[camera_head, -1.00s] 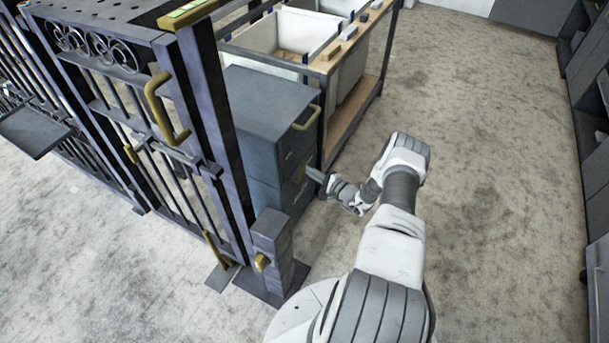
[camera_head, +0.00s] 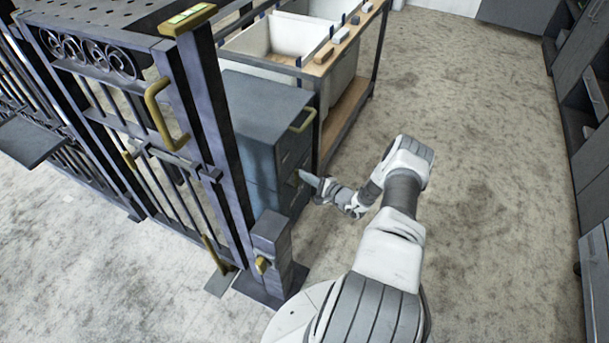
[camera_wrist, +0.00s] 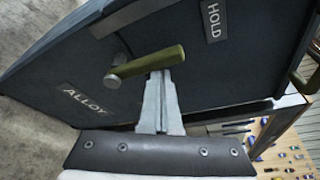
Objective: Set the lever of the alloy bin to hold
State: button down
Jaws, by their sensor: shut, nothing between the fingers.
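The alloy bin (camera_head: 262,112) is a dark blue-grey cabinet beside the gate post in the head view. Its front fills much of the wrist view, with an ALLOY label (camera_wrist: 85,98) at left and a HOLD label (camera_wrist: 214,21) at upper right. The brass lever (camera_wrist: 148,64) has its pivot at the left and its free end pointing right and slightly up, short of and below the HOLD label. My gripper (camera_wrist: 160,76) is shut and empty. Its fingertips are at the lever's lower edge; I cannot tell if they touch. In the head view my gripper (camera_head: 304,177) is at the bin's front.
A brass pull handle (camera_head: 302,120) sticks out above on the bin. A dark metal gate (camera_head: 130,110) and its short post (camera_head: 270,250) stand left of my arm. A workbench with white tubs (camera_head: 265,42) is behind the bin. Open floor (camera_head: 490,180) lies to the right.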

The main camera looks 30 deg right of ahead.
jog(key=shift+s+a, duration=0.1)
jog(key=shift+a, duration=0.2)
jog(key=p+v, duration=0.4)
jog(key=v, duration=1.3)
jog(key=shift+d, duration=0.25)
jog(key=shift+s, duration=0.1)
